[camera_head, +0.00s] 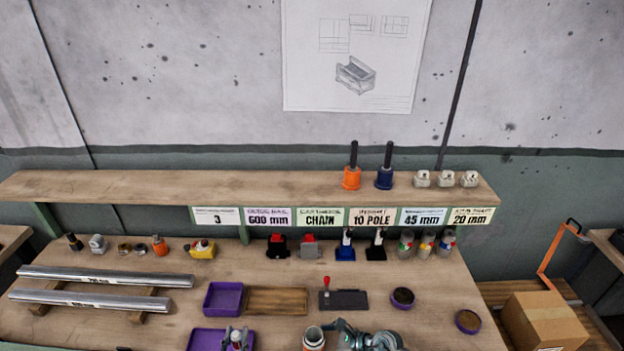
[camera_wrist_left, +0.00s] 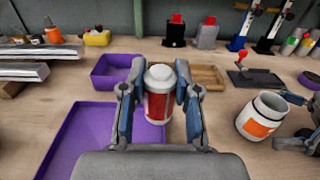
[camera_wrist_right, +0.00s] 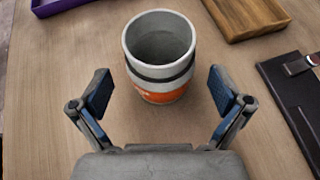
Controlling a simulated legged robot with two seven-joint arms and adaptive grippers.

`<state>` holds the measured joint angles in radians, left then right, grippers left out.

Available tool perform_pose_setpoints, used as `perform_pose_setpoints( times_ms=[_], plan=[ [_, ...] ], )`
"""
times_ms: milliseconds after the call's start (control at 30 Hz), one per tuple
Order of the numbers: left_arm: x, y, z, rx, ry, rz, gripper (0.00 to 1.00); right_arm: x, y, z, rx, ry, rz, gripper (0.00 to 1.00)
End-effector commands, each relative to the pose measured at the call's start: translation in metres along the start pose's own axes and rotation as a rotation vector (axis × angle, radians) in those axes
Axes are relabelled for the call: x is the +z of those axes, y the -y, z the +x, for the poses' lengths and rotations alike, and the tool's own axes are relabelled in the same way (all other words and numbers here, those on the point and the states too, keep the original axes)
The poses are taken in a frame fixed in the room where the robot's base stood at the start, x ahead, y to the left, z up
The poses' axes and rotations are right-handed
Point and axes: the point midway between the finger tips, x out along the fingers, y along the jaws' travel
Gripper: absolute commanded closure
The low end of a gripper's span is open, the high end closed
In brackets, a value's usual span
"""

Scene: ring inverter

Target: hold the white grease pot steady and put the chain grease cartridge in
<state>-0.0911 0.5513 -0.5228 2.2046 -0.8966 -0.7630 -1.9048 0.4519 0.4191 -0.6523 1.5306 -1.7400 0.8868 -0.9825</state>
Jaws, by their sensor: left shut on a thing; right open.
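The white grease pot (camera_wrist_right: 160,45) stands upright on the bench with an orange label; its top is open and its inside looks empty. It also shows in the left wrist view (camera_wrist_left: 265,112) and at the bottom of the head view (camera_head: 313,335). My right gripper (camera_wrist_right: 160,92) is open, its fingers on either side of the pot's near side, apart from it. My left gripper (camera_wrist_left: 160,92) is shut on a red cartridge with a white cap (camera_wrist_left: 158,76), held upright near the purple trays, left of the pot. The cartridge's label is not readable.
Purple trays (camera_head: 223,313) lie left of a wooden tray (camera_head: 277,315). A dark plate with a red-knobbed lever (camera_head: 343,299) lies behind the pot. Several other cartridges (camera_head: 427,245) stand at the back right. A card reads CHAIN (camera_head: 320,217). Metal rails (camera_head: 105,276) lie at left.

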Motion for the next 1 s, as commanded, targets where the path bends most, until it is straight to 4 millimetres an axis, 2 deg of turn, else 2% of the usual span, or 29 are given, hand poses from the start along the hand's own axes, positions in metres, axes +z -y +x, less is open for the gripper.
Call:
perform_pose_setpoints(
  times_ms=[200,533,733,767,1000],
  plan=[
    [-0.009,0.002,0.0,0.0,-0.002,0.002,1.0,-0.001,0.001,0.015,-0.001,0.002,0.002,0.0],
    [-0.01,0.0,0.0,0.0,-0.002,0.0,1.0,0.001,0.0,0.018,-0.001,0.001,0.001,0.0],
    [-0.01,0.0,0.0,0.0,-0.002,0.0,1.0,0.001,0.0,0.018,-0.001,0.001,0.001,0.5],
    [-0.01,0.0,0.0,0.0,-0.002,0.0,1.0,0.001,0.0,0.018,-0.001,0.001,0.001,0.53],
    [-0.01,0.0,0.0,0.0,-0.002,0.0,1.0,0.0,0.0,0.017,-0.001,0.0,0.002,0.53]
  ],
)
